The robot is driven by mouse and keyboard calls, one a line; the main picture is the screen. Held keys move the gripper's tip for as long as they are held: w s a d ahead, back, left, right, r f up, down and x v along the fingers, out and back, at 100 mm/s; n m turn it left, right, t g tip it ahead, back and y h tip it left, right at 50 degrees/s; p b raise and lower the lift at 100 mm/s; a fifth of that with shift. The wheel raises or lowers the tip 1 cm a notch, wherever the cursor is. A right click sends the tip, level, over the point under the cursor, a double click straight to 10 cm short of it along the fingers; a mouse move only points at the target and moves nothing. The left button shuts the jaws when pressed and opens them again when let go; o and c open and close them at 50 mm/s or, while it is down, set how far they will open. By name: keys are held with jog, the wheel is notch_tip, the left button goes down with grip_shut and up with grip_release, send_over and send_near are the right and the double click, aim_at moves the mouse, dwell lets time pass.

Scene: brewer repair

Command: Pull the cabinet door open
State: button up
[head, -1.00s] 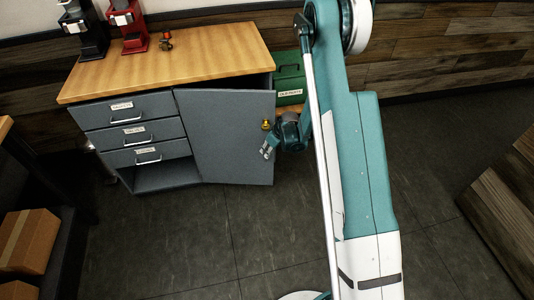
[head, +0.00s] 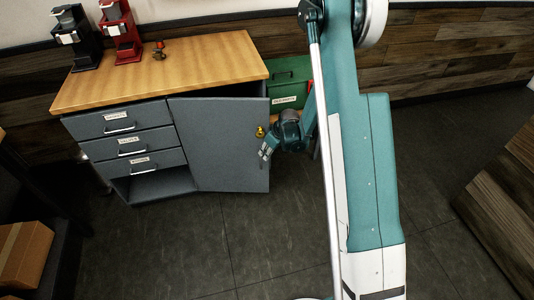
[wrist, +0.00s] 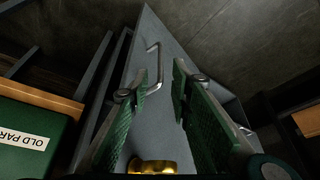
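The grey cabinet door (head: 215,145) stands ajar, its right edge swung out from the cabinet (head: 150,190). A brass knob (head: 260,132) sits near that edge; a brass part (wrist: 153,167) also shows at the bottom of the wrist view. A silver bar handle (wrist: 157,68) is on the door's face in the wrist view. My gripper (head: 265,150) is at the door's free edge, just below the knob. In the wrist view its two green-padded fingers (wrist: 160,100) are apart, with the door panel (wrist: 146,40) showing between them. I cannot tell whether either finger touches the door.
A green box labelled old parts (head: 290,85) stands right of the cabinet. Black and red machines stand on the wooden top (head: 190,70). The floor (head: 235,245) in front is clear.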

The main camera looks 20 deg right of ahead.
jog(key=c, duration=0.6)
jog(key=shift+w+d+r, duration=0.1)
jog(key=shift+d+r, duration=0.1)
jog(key=shift+r, duration=0.1)
grip_shut()
jog(key=w+d+r+m+g+h+p, duration=0.1)
jog(key=w+d+r+m+p, duration=0.1)
jog(key=d+r+m+p, duration=0.45)
jog(key=w+d+r+m+h+p, duration=0.15)
jog(key=d+r, duration=0.25)
jog(key=r, duration=0.6)
jog(key=w+a+r+m+g+p, duration=0.25)
jog(key=w+r, duration=0.25)
jog(key=r, duration=0.4)
jog(key=w+a+r+m+g+p, duration=0.1)
jog(key=w+r+m+p, duration=0.25)
jog(key=w+r, duration=0.45)
jog(key=a+r+n+g+p, duration=0.1)
jog(key=a+r+n+g, duration=0.1)
jog(key=a, duration=0.8)
jog(key=shift+s+a+r+n+y, duration=0.2)
jog(key=shift+r+n+y, duration=0.15)
jog(key=shift+r+n, duration=0.5)
jog(key=shift+f, duration=0.2)
